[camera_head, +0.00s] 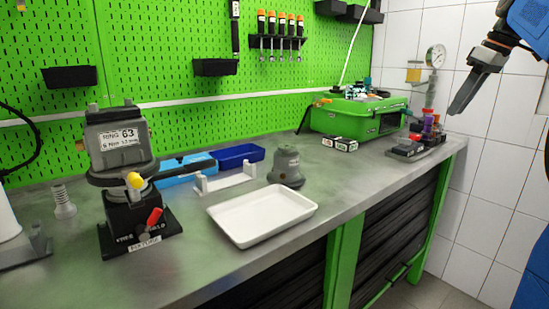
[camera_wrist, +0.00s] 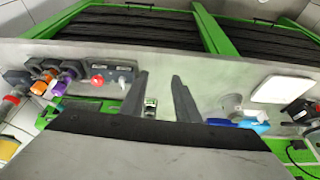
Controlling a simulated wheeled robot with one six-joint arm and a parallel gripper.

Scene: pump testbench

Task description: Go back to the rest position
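My gripper (camera_head: 463,100) hangs at the upper right of the head view, in front of the white tiled wall and above the right end of the bench (camera_head: 345,190). It is well clear of the bench top and points down and to the left. In the wrist view my gripper (camera_wrist: 159,80) shows two dark fingers standing apart. The gap between them is empty, with only the bench and small boxes (camera_wrist: 150,104) seen beyond. My blue arm shows at the right edge of the head view.
A pump in a fixture (camera_head: 120,150) stands at the left of the bench. A white tray (camera_head: 262,214), a grey pump housing (camera_head: 286,166) and a green case (camera_head: 355,114) also stand there. A pressure gauge (camera_head: 435,56) and a rack of coloured parts (camera_head: 415,148) are near my gripper.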

